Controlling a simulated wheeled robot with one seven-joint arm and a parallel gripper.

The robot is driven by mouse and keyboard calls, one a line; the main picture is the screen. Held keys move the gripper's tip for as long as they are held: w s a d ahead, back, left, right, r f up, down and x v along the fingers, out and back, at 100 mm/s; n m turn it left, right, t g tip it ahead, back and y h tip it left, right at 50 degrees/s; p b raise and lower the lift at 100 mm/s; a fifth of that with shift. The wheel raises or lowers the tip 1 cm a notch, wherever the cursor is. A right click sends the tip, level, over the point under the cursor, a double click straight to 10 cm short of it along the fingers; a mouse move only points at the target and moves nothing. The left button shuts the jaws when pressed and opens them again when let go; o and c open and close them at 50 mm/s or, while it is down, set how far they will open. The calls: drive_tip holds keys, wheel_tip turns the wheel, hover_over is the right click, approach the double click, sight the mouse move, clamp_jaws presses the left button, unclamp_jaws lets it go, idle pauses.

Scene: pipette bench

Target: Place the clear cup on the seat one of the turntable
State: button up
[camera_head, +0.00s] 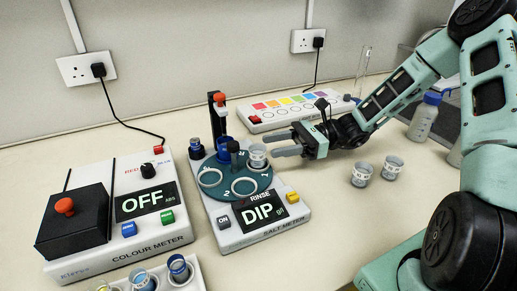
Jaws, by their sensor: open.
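The round dark teal turntable (236,198) sits on the white salt meter. A clear cup (257,156) with a pale band stands upright at the turntable's right side. I cannot clearly read its seat number. My gripper (270,145) is open, with its fingertips pointing left just right of this cup. The cup looks free of the fingers, though the exact gap is hard to judge. Two white-ringed seats, at the left (210,177) and front (244,186), are empty; a "2" is printed by the front one. A blue cup (224,145) stands at the back of the turntable.
Two similar clear cups (362,174) (393,167) stand on open bench at right. The salt meter's display (262,210) reads DIP under RINSE. A red-topped post (219,99) rises behind the turntable. A colour meter (148,200) reading OFF and a cup rack (196,279) stand left. A colour-strip box (290,103) lies behind.

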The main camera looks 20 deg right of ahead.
drive_tip(key=d, duration=0.5)
drive_tip(key=shift+s, duration=0.3)
